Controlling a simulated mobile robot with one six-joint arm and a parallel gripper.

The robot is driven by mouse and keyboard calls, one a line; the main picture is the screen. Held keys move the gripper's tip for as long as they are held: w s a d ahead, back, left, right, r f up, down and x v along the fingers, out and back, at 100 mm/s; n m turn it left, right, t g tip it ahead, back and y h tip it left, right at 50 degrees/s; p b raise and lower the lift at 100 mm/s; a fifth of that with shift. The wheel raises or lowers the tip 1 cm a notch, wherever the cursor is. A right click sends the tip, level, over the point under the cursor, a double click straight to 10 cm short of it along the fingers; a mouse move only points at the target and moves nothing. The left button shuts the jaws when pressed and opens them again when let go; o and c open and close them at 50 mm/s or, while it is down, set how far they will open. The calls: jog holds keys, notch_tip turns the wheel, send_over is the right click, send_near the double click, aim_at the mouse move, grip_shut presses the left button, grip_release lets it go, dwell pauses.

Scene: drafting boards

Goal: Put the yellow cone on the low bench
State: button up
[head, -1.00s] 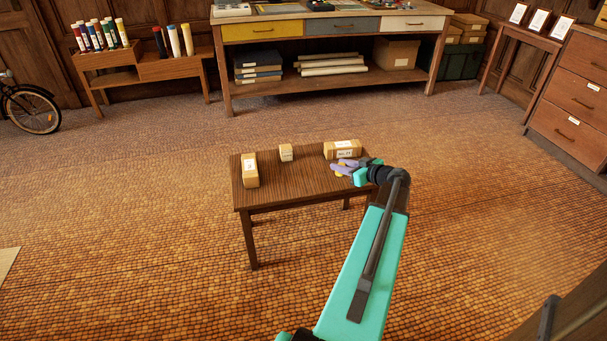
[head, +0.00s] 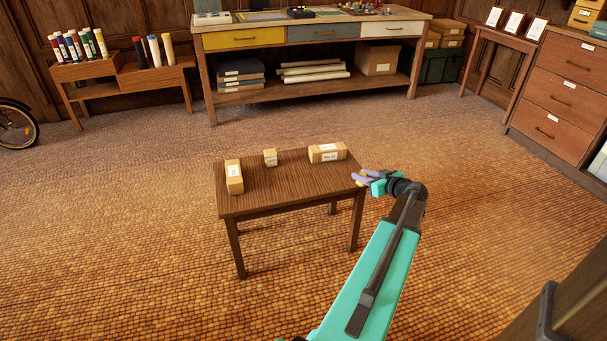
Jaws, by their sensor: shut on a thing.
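My gripper (head: 361,178) has pale purple fingers and turquoise parts. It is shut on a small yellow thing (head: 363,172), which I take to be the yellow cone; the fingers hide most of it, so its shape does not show. A low brown wooden table with a ribbed top (head: 290,188), which I take as the low bench, stands in the middle of the floor. The gripper appears at the right edge of its top; I cannot tell how high above it.
On the low bench are a tan box at the left (head: 234,177), a small block (head: 270,157) and a labelled box at the back right (head: 327,152). Its front middle is clear. A workbench (head: 205,75) stands behind, a drawer cabinet (head: 560,90) at the right.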

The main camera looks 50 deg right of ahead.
jog(key=w, duration=0.5)
jog(key=w+a+f, duration=0.1)
jog(key=w, duration=0.4)
jog(key=w+a+b, duration=0.1)
jog(key=w, duration=0.4)
jog(key=shift+w+a+f, duration=0.1)
jog(key=shift+w+f, duration=0.1)
jog(key=shift+w, duration=0.05)
jog(key=shift+f, duration=0.1)
jog(key=shift+f+b, duration=0.4)
jog(key=shift+f, duration=1.25)
jog(key=shift+f, duration=0.1)
jog(key=o, duration=1.1)
jog(key=shift+p+v, duration=0.5)
jog(key=shift+v, duration=5.6)
